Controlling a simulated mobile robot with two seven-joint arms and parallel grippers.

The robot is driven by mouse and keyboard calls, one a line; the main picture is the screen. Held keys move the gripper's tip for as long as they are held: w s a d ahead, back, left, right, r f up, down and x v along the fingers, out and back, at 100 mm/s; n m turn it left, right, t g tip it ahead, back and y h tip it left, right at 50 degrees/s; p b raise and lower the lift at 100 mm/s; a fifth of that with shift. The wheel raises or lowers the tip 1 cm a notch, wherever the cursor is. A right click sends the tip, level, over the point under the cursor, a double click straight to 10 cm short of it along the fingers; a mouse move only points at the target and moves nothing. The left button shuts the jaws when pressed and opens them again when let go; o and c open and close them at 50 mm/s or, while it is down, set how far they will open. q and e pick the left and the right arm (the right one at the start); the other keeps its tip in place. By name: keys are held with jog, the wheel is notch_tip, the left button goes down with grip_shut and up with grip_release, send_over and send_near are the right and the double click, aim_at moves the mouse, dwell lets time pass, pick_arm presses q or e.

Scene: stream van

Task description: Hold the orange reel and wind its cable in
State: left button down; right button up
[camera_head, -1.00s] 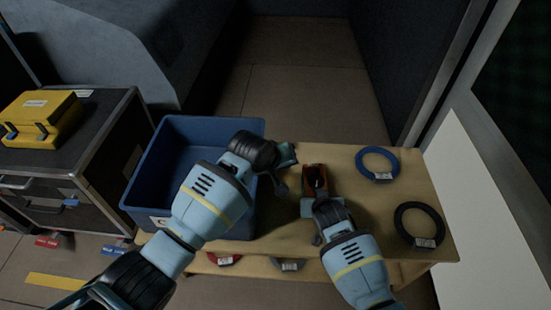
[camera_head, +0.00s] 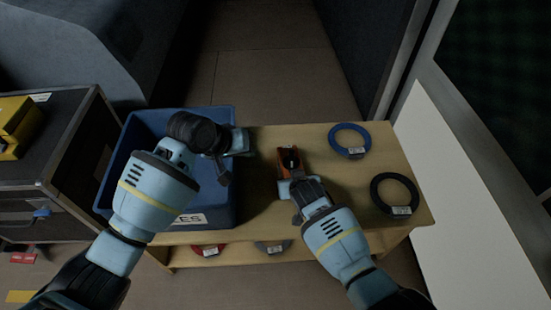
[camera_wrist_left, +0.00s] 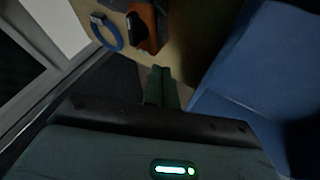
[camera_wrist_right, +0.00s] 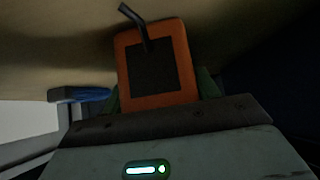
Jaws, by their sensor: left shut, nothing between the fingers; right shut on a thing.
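The orange reel (camera_head: 290,162) is on the wooden bench top. In the right wrist view it is an orange block (camera_wrist_right: 181,55) with a dark square face, and a thin dark bent crank (camera_wrist_right: 134,25) sticks out of it. My right gripper (camera_head: 293,180) is shut on the reel from the front. My left gripper (camera_head: 243,141) is shut and empty, left of the reel and apart from it, by the blue bin's right edge. It shows closed in the left wrist view (camera_wrist_left: 161,84), with the reel (camera_wrist_left: 142,25) beyond. I cannot make out the reel's cable.
A blue bin (camera_head: 228,185) stands left of the reel, under my left arm. A blue coil (camera_head: 350,129) and a black coil (camera_head: 377,190) lie on the bench at right. A red coil (camera_head: 207,251) and a grey coil (camera_head: 272,247) lie on a lower shelf.

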aim_at(289, 165)
pick_arm(q)
jog(key=shift+s+a+m+g+h, duration=0.15)
jog(key=shift+s+m+g+h, duration=0.25)
jog(key=shift+m, duration=0.3)
jog(key=shift+w+d+f, duration=0.5)
jog(key=shift+d+f, duration=0.8)
jog(key=shift+d, duration=0.2)
jog(key=shift+w+d+f, duration=0.5)
jog(key=shift+d+f, duration=0.85)
jog(key=shift+d, duration=0.15)
jog(key=shift+w+d+f, duration=0.5)
jog(key=shift+d+f, duration=0.8)
jog(key=shift+d, duration=0.2)
jog(key=shift+s+d, duration=0.3)
jog(key=shift+d, duration=0.45)
jog(key=shift+w+a, duration=0.55)
jog(key=shift+w, duration=0.1)
